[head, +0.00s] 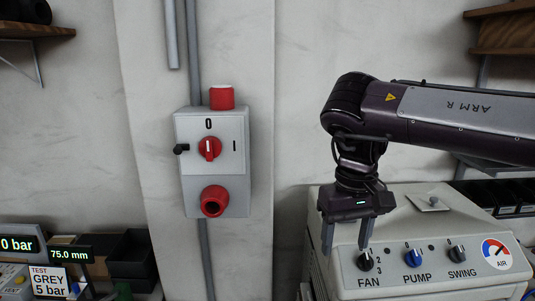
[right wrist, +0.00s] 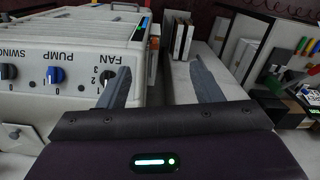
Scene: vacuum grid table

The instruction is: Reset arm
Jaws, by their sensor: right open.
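My right arm comes in from the right in the head view, with my right gripper (head: 347,238) pointing down. Its two fingers are apart and nothing shows between them. The gripper is in front of the left end of a cream control box, near the FAN knob (head: 365,261). In the right wrist view the open fingers (right wrist: 155,75) show with the box at the left and a pale surface between and beyond them. My left gripper is not in the head view.
The cream box (head: 420,285) also has a blue PUMP knob (head: 413,258), a SWING knob (head: 456,254) and an AIR gauge (head: 496,254). A grey wall switch box (head: 232,160) with a red rotary knob (head: 209,149) is at the left. Displays and dark bins stand at lower left.

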